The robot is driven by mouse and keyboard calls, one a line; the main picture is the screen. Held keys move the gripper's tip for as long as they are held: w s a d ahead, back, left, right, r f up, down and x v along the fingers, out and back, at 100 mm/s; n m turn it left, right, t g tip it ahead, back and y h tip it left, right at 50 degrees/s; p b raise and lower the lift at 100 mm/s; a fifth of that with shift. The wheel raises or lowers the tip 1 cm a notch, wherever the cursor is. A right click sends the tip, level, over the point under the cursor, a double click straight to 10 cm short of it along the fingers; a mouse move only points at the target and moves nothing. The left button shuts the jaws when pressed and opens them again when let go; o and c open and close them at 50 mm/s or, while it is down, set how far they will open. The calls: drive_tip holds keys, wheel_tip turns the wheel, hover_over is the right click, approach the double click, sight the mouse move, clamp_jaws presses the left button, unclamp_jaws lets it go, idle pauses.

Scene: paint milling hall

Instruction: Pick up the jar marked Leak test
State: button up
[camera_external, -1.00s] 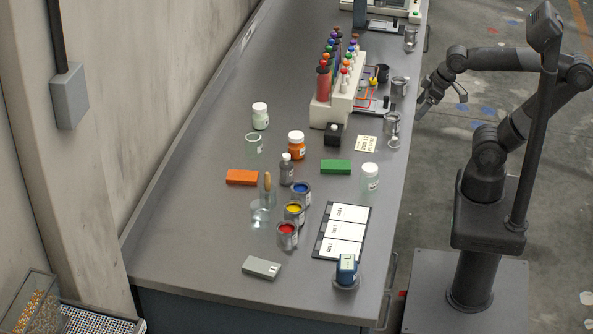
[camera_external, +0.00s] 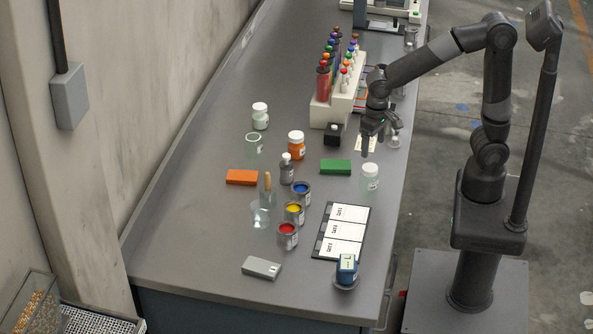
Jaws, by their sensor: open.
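No "Leak test" marking is legible at this size, so I cannot tell which jar carries it. A clear jar with a white lid and pale label (camera_external: 370,178) stands upright near the bench's right side. An orange jar with a white lid (camera_external: 297,146) stands left of centre. A whitish lidded jar (camera_external: 260,116) stands farther back, with an open glass jar (camera_external: 254,146) in front of it. My gripper (camera_external: 378,147) is open and empty, above the bench beyond the clear jar, apart from it. It partly covers a pale note (camera_external: 361,147).
A green block (camera_external: 335,167) lies left of the clear jar. A rack of colored bottles (camera_external: 323,113) stands behind. The front left bench top is clear.

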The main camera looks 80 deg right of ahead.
sight(370, 167)
drive_tip(key=shift+w+a+f, duration=0.3)
drive_tip(key=shift+a+f, duration=0.15)
drive_tip(key=shift+f, duration=0.25)
wheel_tip(370, 167, down, 11)
drive_tip(key=shift+s+r, duration=0.15)
drive_tip(key=shift+r, duration=0.05)
drive_tip(key=shift+c, duration=0.5)
drive_tip(key=c, duration=1)
drive_tip(key=shift+o, duration=0.2)
drive_tip(key=shift+r, duration=0.15)
